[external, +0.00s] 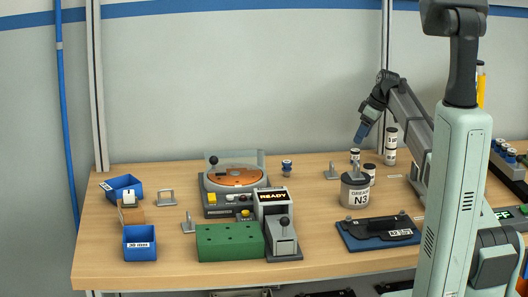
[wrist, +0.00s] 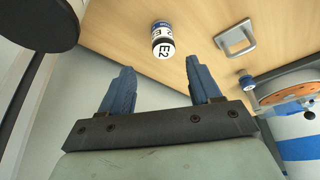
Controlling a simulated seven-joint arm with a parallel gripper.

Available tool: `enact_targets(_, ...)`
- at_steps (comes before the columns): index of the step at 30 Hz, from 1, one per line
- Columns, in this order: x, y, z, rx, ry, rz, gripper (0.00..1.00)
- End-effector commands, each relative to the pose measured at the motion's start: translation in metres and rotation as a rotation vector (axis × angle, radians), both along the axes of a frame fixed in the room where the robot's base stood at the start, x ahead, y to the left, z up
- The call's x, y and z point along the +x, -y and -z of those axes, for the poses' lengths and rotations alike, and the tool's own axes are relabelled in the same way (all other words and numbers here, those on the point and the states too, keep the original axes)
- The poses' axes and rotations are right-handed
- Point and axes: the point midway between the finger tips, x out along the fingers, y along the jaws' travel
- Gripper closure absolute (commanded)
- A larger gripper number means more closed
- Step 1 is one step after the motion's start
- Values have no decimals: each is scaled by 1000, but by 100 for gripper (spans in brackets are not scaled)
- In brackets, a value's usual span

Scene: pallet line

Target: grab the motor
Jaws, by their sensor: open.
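No object is plainly marked as the motor, so I cannot tell which it is. A grey canister labelled N3 (external: 355,194), with a shaft-like post on top, stands upright on the table.
A metal bracket (wrist: 235,40) stands near the E2 cylinder. A turntable station with an orange disc (external: 234,178), a green block (external: 230,242), a READY lever box (external: 280,225) and a dark blue-edged tray (external: 375,235) occupy the table. Blue bins (external: 139,243) stand at left.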

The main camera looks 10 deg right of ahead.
Motion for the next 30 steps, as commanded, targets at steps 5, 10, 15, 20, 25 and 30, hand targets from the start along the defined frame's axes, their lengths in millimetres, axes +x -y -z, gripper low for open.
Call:
enact_targets(5, 4, -5, 16, 0, 0, 1, 37)
enact_targets(10, 4, -6, 20, 0, 0, 1, 37)
enact_targets(15, 3, -10, 33, 0, 0, 1, 37)
enact_targets(20, 3, -17, 54, -1, -1, 1, 37)
enact_targets(25, 7, -22, 68, 0, 0, 2, 37)
enact_targets(30, 7, -22, 69, 0, 1, 3, 37)
